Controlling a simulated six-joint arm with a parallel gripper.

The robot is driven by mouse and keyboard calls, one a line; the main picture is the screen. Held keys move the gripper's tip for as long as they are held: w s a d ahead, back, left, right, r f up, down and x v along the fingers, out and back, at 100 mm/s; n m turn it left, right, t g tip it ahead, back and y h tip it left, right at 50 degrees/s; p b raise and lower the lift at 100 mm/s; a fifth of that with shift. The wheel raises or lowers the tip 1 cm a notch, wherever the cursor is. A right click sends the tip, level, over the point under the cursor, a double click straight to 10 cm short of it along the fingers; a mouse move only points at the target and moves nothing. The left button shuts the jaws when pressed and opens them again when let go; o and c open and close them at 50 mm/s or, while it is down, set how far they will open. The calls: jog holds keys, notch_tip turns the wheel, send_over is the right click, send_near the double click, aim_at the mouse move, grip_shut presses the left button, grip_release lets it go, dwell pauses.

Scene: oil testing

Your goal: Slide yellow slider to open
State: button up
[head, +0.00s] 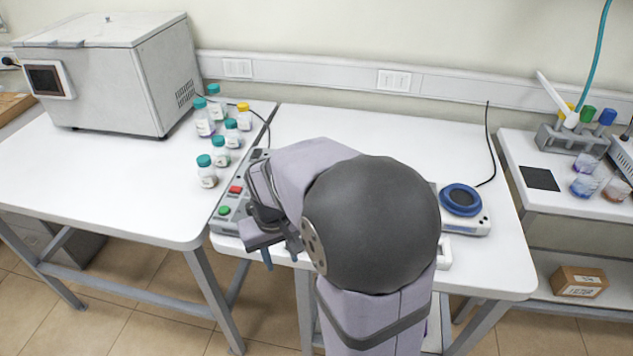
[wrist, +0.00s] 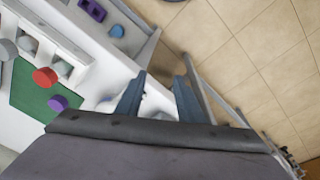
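I cannot pick out a yellow slider in either view; my arm hides the middle of the right-hand table in the head view. My gripper (head: 280,257) hangs at the front edge of that table, beside a grey control box (head: 231,205) with a red button (head: 235,189) and a green button (head: 224,210). In the wrist view my gripper (wrist: 158,88) is open, with its two blue-grey fingers apart and nothing held between them. That view also shows a green panel with a red knob (wrist: 45,77) and a purple knob (wrist: 57,103).
Several capped bottles (head: 207,172) stand on the left table (head: 110,185) near a large grey machine (head: 100,75). A device with a blue ring (head: 461,199) stands right of my arm. The back of the right-hand table (head: 390,135) is clear. Tiled floor lies in front.

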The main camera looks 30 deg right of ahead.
jog(key=w+d+r, duration=0.1)
jog(key=w+d, duration=0.1)
jog(key=w+d+r+m+p, duration=0.1)
jog(key=w+d+r, duration=0.1)
jog(key=w+d+r+m+h, duration=0.1)
jog(key=w+d, duration=0.1)
jog(key=shift+w+d+r+t, duration=0.15)
jog(key=shift+w+d+t, duration=0.05)
jog(key=shift+w+t, duration=0.2)
jog(key=w+d+r+m+t+h+p, duration=0.1)
jog(key=w+d+m, duration=0.45)
jog(key=d, duration=0.55)
jog(key=shift+n, duration=0.35)
jog(key=shift+w+p+x, duration=0.15)
jog(key=shift+p+x, duration=0.25)
jog(key=shift+x, duration=0.85)
jog(key=shift+w+p+x, duration=0.2)
jog(key=shift+p+x, duration=0.25)
jog(key=shift+x, duration=0.8)
jog(key=shift+w+p+x, duration=0.15)
jog(key=shift+p+x, duration=0.25)
jog(key=shift+x, duration=0.8)
jog(key=shift+r, duration=0.1)
